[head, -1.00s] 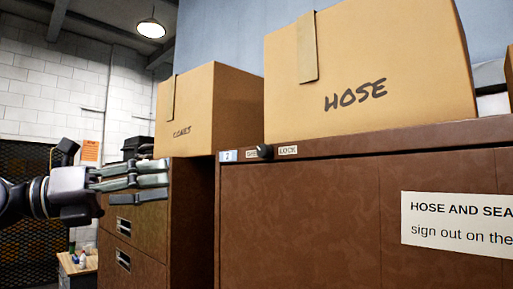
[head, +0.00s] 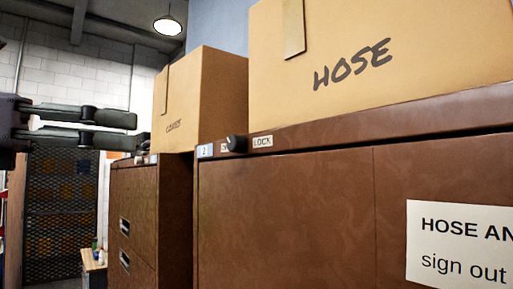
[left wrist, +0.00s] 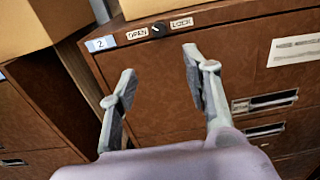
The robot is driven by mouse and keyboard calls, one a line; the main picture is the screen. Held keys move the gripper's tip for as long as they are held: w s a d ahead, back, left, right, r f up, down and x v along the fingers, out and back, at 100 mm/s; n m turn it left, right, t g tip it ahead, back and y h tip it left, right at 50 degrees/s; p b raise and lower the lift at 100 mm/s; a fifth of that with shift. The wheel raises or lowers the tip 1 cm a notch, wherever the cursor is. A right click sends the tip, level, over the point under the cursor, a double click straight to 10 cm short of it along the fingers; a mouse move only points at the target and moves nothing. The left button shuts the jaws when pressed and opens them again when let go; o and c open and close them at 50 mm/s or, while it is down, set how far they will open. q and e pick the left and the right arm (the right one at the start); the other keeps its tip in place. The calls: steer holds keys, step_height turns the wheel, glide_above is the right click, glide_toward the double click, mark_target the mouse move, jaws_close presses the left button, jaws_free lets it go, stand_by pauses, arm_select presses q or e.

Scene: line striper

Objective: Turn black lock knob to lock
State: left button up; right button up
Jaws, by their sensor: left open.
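The black lock knob (head: 237,144) sits on the top rail of the brown cabinet (head: 290,210), between a partly hidden label on its left and the LOCK label (head: 263,141) on its right. In the left wrist view the knob (left wrist: 159,28) lies between the OPEN label (left wrist: 138,34) and the LOCK label (left wrist: 181,23). My left gripper (head: 135,130) is at the left in the head view, left of the knob and apart from it. In the left wrist view its fingers (left wrist: 160,80) are spread and empty, with the knob beyond them. My right gripper is not in view.
A HOSE box (head: 385,70) stands on the cabinet, above the knob. A second box (head: 200,100) stands on the neighbouring drawer cabinet (head: 135,220) to the left. A paper sign (head: 460,245) is on the cabinet front. The space before the knob looks clear.

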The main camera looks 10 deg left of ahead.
arm_select(q)
steer(key=p, duration=0.3)
glide_toward(231, 144)
steer(key=p+x, duration=0.3)
steer(key=x, duration=0.4)
steer(key=shift+w+d+r+p, duration=0.1)
steer(key=shift+w+d+p, duration=0.1)
steer(key=shift+w+p, duration=0.1)
steer(key=shift+w+d, duration=0.25)
steer(key=shift+w, duration=0.1)
steer(key=shift+w+d, duration=0.1)
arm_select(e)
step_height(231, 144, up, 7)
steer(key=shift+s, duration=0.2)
arm_select(q)
steer(key=shift+c, duration=0.5)
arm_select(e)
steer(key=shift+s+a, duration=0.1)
arm_select(q)
steer(key=c, duration=0.5)
jaws_close()
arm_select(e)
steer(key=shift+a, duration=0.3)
